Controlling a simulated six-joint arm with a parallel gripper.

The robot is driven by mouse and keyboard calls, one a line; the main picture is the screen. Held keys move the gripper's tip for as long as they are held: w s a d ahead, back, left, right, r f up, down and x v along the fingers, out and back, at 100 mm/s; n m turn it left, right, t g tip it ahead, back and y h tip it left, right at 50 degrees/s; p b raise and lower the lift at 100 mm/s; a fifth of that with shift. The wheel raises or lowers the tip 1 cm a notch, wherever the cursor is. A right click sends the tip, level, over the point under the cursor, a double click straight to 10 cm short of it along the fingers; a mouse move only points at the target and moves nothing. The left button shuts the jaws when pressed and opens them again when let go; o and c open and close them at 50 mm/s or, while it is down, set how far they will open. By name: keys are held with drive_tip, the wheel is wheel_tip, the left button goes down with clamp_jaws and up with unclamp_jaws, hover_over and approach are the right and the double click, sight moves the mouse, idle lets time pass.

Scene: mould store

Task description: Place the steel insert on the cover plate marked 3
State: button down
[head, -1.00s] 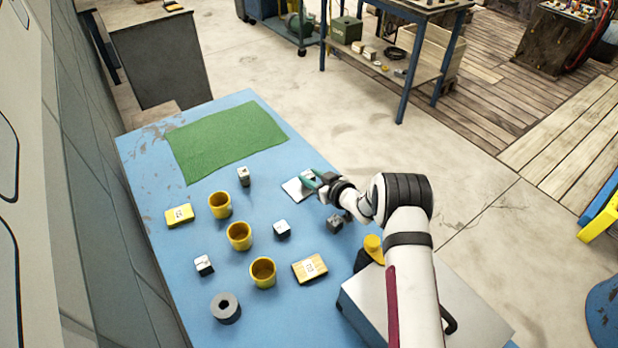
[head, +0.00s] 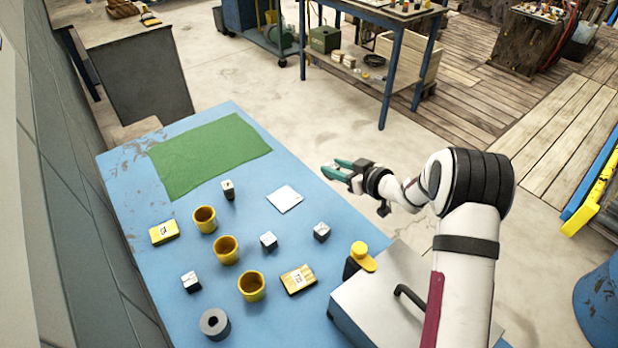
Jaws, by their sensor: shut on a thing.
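My gripper (head: 336,171), with teal fingers, is raised near the table's right edge, to the right of a flat white plate (head: 285,199). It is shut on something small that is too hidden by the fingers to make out. I cannot confirm that it is the steel insert. The white plate lies flat with a small mark that I cannot read. Small dark blocks with pale tops stand nearby: one (head: 321,232) below the plate, one (head: 268,241) left of that, one (head: 228,190) near the green mat and one (head: 191,282) at the lower left. No readable 3 shows.
Yellow cups (head: 226,251) stand in a row on the blue table (head: 130,190). A yellow marked block (head: 164,232), a wooden marked block (head: 298,279) and a grey ring (head: 214,324) lie around them. A green mat (head: 208,155) covers the back. A metal case (head: 385,310) sits at lower right.

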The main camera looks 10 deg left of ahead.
drive_tip(key=a+f, duration=0.2)
drive_tip(key=a, duration=0.1)
drive_tip(key=w+a+f, duration=0.1)
drive_tip(key=a+f, duration=0.1)
drive_tip(key=a, duration=0.1)
drive_tip(key=w+a+f, duration=0.1)
drive_tip(key=a+f, duration=0.1)
drive_tip(key=a, duration=0.2)
drive_tip(key=shift+w+a+f, duration=0.1)
drive_tip(key=shift+f, duration=0.1)
wheel_tip(320, 180, down, 3)
drive_tip(key=shift+a+f, duration=0.1)
drive_tip(key=shift+a, duration=0.05)
drive_tip(key=shift+f, duration=0.4)
drive_tip(key=c, duration=0.5)
unclamp_jaws()
drive_tip(key=shift+f, duration=0.15)
